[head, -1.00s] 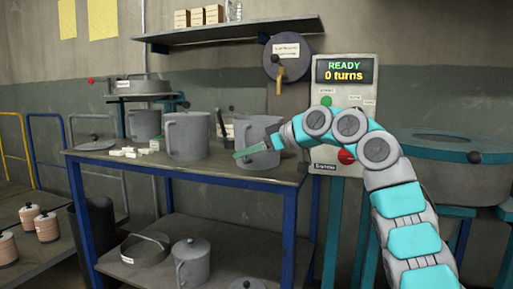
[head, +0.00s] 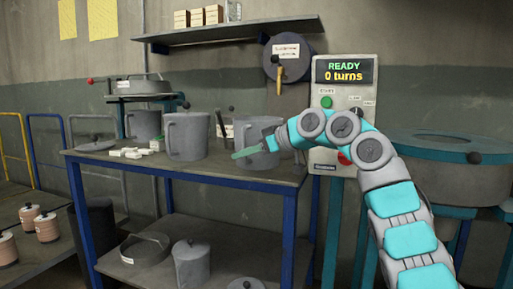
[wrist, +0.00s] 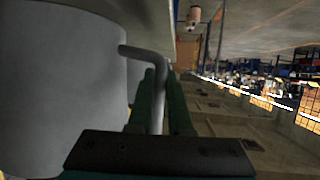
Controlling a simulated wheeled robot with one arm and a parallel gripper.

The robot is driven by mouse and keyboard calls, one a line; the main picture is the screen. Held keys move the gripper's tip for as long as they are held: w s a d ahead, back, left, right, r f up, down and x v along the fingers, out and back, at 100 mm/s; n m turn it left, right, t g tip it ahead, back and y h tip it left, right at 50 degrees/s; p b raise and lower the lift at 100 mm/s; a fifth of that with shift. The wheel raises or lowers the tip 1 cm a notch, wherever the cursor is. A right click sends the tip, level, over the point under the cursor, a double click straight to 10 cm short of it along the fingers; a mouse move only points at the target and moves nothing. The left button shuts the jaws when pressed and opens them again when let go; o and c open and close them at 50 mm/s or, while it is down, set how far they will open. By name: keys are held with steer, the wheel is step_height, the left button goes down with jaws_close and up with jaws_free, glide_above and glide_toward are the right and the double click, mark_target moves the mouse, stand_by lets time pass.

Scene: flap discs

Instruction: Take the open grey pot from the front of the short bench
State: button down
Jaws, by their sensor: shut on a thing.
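The grey pot at the right end of the short bench (head: 256,182) is an upright open pot (head: 248,134), partly hidden by my gripper (head: 243,153). In the wrist view a large grey pot wall (wrist: 60,80) fills the left side. Its bent handle (wrist: 157,62) runs between my two green fingers (wrist: 160,100), which are shut on it. The pot appears to be still on the bench top; its base is partly hidden.
More grey pots stand on the bench, one in the middle (head: 186,136) and one at the back left (head: 144,124). Small white blocks (head: 128,153) lie at the left. A control panel (head: 343,110) and a round grey tub (head: 440,170) are at the right.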

mark_target(246, 129)
steer(key=shift+r, duration=0.15)
stand_by(0.4)
steer(key=shift+a+r+p, duration=0.1)
steer(key=shift+r+p, duration=0.2)
steer(key=shift+r, duration=0.55)
step_height(246, 129, up, 8)
steer(key=p, duration=0.3)
steer(key=shift+r+p, duration=0.1)
steer(key=shift+p, duration=0.2)
steer(key=c, duration=1.4)
jaws_free()
jaws_close()
